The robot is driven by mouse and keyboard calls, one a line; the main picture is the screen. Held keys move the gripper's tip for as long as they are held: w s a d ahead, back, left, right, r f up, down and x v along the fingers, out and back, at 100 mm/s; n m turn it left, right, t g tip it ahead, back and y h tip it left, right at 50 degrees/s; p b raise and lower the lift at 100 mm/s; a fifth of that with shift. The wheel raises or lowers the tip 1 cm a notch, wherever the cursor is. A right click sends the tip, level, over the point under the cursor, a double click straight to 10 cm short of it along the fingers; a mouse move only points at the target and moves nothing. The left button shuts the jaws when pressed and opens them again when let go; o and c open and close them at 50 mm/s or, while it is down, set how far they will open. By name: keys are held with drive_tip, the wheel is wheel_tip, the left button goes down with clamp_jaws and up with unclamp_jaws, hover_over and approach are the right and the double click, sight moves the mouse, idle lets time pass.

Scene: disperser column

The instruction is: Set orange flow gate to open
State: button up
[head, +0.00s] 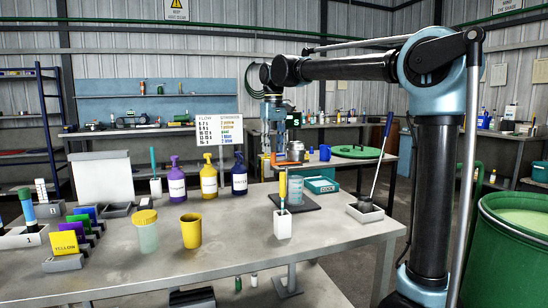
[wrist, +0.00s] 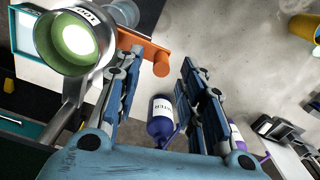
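The orange flow gate (wrist: 143,50) shows in the wrist view as an orange bar with a rounded end, beside a silver cup-shaped vessel (wrist: 68,62) with a pale green glowing inside. In the head view the orange part (head: 281,158) is small, by the column at the back edge of the bench. My gripper (wrist: 160,58) is open, its two blue-grey fingers wide apart. The bar's rounded end lies between the fingertips in the picture, nearer the left finger, which hides part of it. I cannot tell whether they touch. Nothing is held.
Purple, yellow and dark blue bottles (head: 239,178) stand left of the column. A white holder (head: 282,224) with a yellow-handled tool stands in front. A yellow cup (head: 191,231) and yellow-lidded jar (head: 147,235) are left. The bench's front middle is clear.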

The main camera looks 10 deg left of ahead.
sight(274, 163)
drive_tip(key=shift+f, duration=1.8)
drive_tip(key=shift+c, duration=0.2)
